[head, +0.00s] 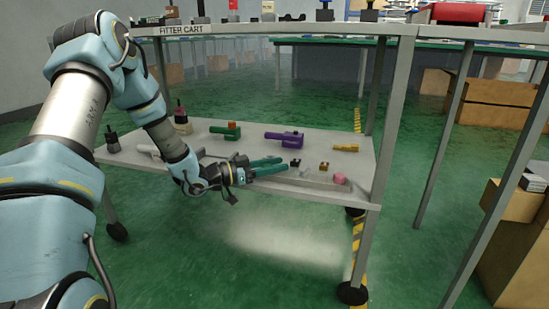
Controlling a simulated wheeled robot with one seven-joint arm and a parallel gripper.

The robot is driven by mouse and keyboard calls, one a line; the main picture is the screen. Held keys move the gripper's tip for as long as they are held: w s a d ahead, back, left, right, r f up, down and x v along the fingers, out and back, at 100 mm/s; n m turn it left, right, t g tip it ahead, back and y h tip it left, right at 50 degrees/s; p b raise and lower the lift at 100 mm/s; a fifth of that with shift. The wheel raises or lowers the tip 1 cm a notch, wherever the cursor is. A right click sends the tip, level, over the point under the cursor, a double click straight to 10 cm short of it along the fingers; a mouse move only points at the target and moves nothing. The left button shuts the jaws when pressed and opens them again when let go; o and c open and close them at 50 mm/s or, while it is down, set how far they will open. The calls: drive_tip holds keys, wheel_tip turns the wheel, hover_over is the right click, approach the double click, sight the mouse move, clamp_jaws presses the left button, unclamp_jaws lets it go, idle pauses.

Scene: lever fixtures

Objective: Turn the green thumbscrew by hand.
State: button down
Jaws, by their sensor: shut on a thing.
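My gripper (284,164) reaches in low over the cart's lower shelf, its two teal fingers pointing right. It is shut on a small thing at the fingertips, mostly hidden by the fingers. I cannot make out its shape or colour. A small dark fixture (295,162) shows right at the fingertips; whether they touch it I cannot tell. A green fixture with an orange top (225,131) stands further back, apart from my gripper. No thumbscrew is clearly recognisable as the green one at this size.
The shelf (345,188) also bears a purple fixture (285,138), a yellow one (345,148), a small brown one (323,166) and a pink one (340,178). Dark knobbed pieces (113,141) stand at the left. The cart's upper rail (270,29) and posts frame the space.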

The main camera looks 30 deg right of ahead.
drive_tip(key=shift+s+m+g+p, duration=0.2)
drive_tip(key=shift+m+g+p, duration=0.35)
drive_tip(key=shift+m+g, duration=0.6)
drive_tip(key=shift+g+y, duration=0.3)
drive_tip(key=shift+g, duration=0.15)
drive_tip(key=c, duration=0.5)
unclamp_jaws()
drive_tip(key=shift+n, duration=0.25)
